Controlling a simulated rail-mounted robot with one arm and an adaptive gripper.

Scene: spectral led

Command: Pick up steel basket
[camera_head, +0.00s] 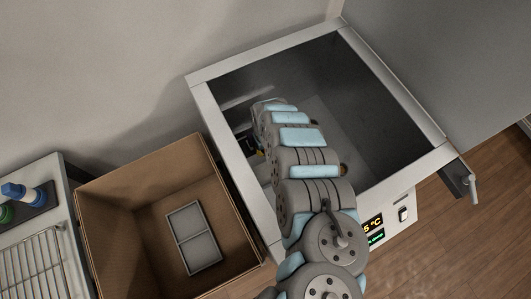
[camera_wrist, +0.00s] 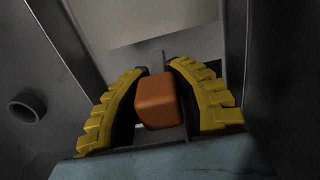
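No complete steel basket can be made out. My arm reaches down into the open grey metal tank (camera_head: 235,160), and my gripper (camera_head: 257,150) is mostly hidden behind the arm there. In the wrist view my gripper (camera_wrist: 157,66) has two yellow, ridged fingers with dark inner sides. They stand on both sides of an orange block (camera_wrist: 159,102), close to it. A thin grey upright piece shows just beyond the block. I cannot tell whether the block is part of the basket, or whether the fingers press on it.
The tank's walls stand close around my arm. A round grey pipe end (camera_wrist: 27,108) shows left in the wrist view. An open cardboard box (camera_head: 120,180) stands left of the tank, holding a flat grey framed piece (camera_head: 194,238). A wire rack (camera_head: 35,265) lies farther left.

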